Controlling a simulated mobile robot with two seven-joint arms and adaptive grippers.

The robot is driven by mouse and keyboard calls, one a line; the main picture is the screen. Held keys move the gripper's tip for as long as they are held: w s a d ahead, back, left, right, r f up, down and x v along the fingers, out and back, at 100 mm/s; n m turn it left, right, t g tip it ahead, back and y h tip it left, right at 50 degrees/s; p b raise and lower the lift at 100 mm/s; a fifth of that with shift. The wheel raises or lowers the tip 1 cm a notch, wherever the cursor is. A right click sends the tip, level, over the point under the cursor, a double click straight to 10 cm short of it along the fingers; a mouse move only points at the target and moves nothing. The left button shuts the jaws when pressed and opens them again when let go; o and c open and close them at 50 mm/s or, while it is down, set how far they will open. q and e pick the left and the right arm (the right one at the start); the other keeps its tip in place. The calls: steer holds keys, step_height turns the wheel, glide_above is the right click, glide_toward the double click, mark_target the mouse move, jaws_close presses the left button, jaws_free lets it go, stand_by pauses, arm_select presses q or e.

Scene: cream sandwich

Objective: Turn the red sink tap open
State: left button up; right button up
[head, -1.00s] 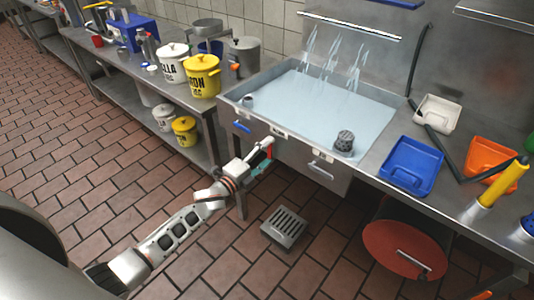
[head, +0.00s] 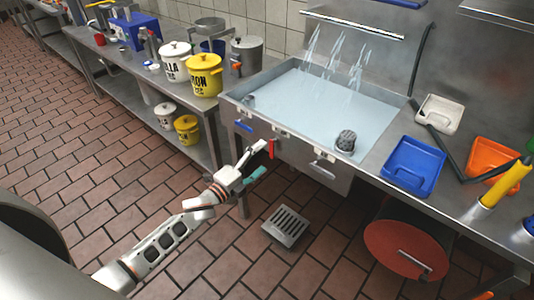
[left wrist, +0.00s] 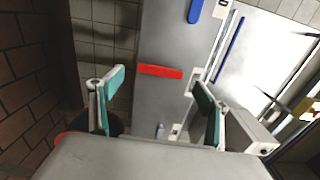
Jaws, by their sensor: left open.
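The red tap handle (head: 271,148) hangs upright on the sink's front panel in the head view. In the left wrist view the red handle (left wrist: 160,71) lies crosswise against the grey panel, beyond my fingertips and between them in the picture. My left gripper (head: 258,161) is open, just left of the handle and slightly below it. Its teal-padded fingers (left wrist: 156,90) are spread wide with nothing between them. The sink (head: 300,105) holds pale water, with jets at the back. My right gripper is not in view.
A blue handle (head: 243,127) sits left of the red one on the same panel. A metal handle (head: 322,170) is to the right. A floor drain (head: 285,226) lies below. A shelf table with a yellow pot (head: 205,76) stands left.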

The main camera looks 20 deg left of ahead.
arm_select(q)
steer(key=v, duration=0.7)
steer(key=shift+s, duration=0.35)
steer(key=s+d+f+n+g+y, duration=0.1)
steer(key=s+d+f+n+g, duration=0.1)
steer(key=s+f+n, duration=0.2)
steer(key=s+d+f+n+g+y, duration=0.1)
steer(key=s+d+f+n+g, duration=0.1)
steer(key=s+f+n, duration=0.3)
steer(key=s+d+f+n+g+y, duration=0.1)
steer(key=s+d+f+n+g, duration=0.1)
steer(key=s+f+n, duration=0.3)
steer(key=s+d+n, duration=0.1)
steer(key=s+n, duration=0.3)
steer(key=s, duration=0.5)
steer(key=shift+f+g+y+p, duration=0.25)
steer(key=shift+g+y+p, duration=0.05)
steer(key=shift+p, duration=0.05)
